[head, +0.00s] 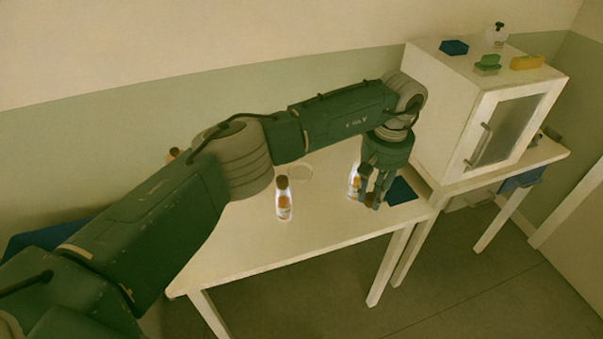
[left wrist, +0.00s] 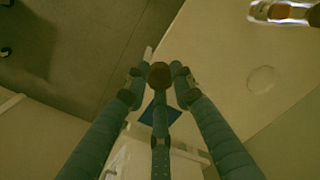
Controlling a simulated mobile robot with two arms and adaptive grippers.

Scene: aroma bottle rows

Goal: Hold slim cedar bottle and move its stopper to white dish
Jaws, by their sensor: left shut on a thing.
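My left gripper (head: 373,200) points down over the right part of the white table (head: 300,240). Its fingertips close around a small round brown thing, seemingly a stopper (left wrist: 160,75), in the left wrist view. A clear bottle with a brown label (head: 354,181) stands just left of these fingers, partly covered by them. Another bottle with a brown top (head: 283,199) stands upright further left; it also shows in the left wrist view (left wrist: 285,12). A pale round dish (head: 299,172) lies behind it, also in the left wrist view (left wrist: 261,80). My right gripper is out of view.
A dark blue mat (head: 401,192) lies at the table's right end, beside my gripper. A white cabinet (head: 470,105) stands beyond it, with a green thing, a yellow thing and a small bottle (head: 497,36) on top. The table's front is clear.

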